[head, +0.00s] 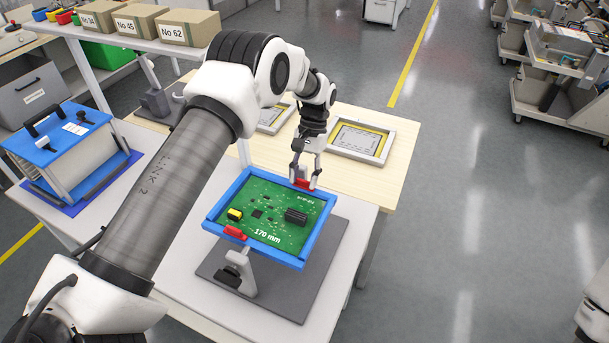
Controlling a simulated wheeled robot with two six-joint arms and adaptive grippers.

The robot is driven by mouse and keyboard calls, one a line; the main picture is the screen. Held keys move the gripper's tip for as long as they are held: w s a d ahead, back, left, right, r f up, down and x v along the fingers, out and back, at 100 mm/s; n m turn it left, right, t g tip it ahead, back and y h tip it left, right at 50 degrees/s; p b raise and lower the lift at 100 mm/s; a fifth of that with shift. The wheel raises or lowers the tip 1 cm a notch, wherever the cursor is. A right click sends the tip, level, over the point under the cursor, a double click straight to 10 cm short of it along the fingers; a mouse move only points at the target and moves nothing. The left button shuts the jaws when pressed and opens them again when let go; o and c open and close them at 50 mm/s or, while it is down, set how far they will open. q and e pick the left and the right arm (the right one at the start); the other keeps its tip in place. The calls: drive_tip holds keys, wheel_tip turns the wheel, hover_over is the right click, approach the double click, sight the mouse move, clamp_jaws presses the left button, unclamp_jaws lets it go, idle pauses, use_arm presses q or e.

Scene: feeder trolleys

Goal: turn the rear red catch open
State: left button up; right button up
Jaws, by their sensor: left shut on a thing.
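A green circuit board (268,213) marked "170 mm" lies in a blue frame (226,197) on a stand. The rear red catch (304,184) sits on the far edge of the frame. My left gripper (305,182) reaches down from above and is shut on the rear red catch, its fingers partly covering it. A second red catch (235,233) sits on the near edge of the frame. My right gripper is not in view.
The stand has a grey base plate (213,264) on a white table. Flat framed panels (362,140) lie on the wooden table behind. A blue-lidded box (57,135) stands at left, below a shelf with cardboard boxes (187,28). Trolleys (560,110) stand at far right.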

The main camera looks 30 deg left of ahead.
use_arm(q)
drive_tip(key=o, duration=1.1)
drive_tip(key=shift+s, duration=0.1)
drive_tip(key=shift+o, duration=0.2)
drive_tip(key=v, duration=1.2)
